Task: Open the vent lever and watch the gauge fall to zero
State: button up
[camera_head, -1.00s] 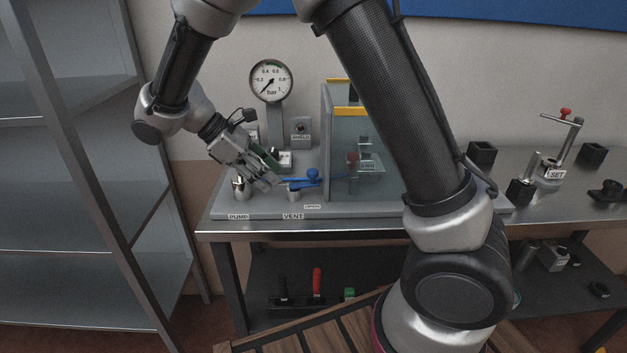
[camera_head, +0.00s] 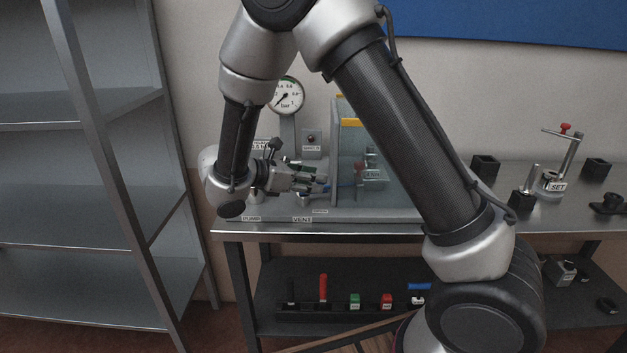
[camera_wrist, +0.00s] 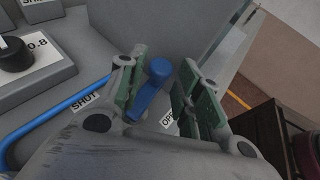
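The gauge (camera_head: 286,95) stands on a post at the back of the bench, partly covered by my arm. Its needle points to the lower left; the numeral there is not readable. The VENT label (camera_head: 302,219) is on the front edge of the panel. My gripper (camera_head: 322,184) is above it and hides most of the blue vent lever (camera_head: 327,189). In the wrist view, the blue lever knob (camera_wrist: 158,70) is between the green-padded fingers of my gripper (camera_wrist: 162,88), which are apart. Contact with the pads cannot be told. SHUT is left, the OPEN label (camera_wrist: 168,120) right.
A clear shield with yellow edging (camera_head: 352,122) stands just right of my gripper. The PUMP label (camera_head: 251,219) is left of VENT. A SET stand (camera_head: 553,180) and dark blocks are on the right. An empty metal rack (camera_head: 110,190) is at the left.

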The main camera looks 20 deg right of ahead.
jog(key=shift+w+d+f, duration=0.15)
jog(key=shift+d+f, duration=0.05)
jog(key=shift+d, duration=0.2)
grip_shut()
jog(key=shift+s+a+m+g+h, duration=0.1)
jog(key=shift+m+g+h, duration=0.05)
jog(key=shift+m+g, duration=0.55)
jog(key=shift+s+a+m+g+h, duration=0.1)
jog(key=shift+m+g+h, duration=0.05)
jog(key=shift+m+g, duration=0.55)
grip_release()
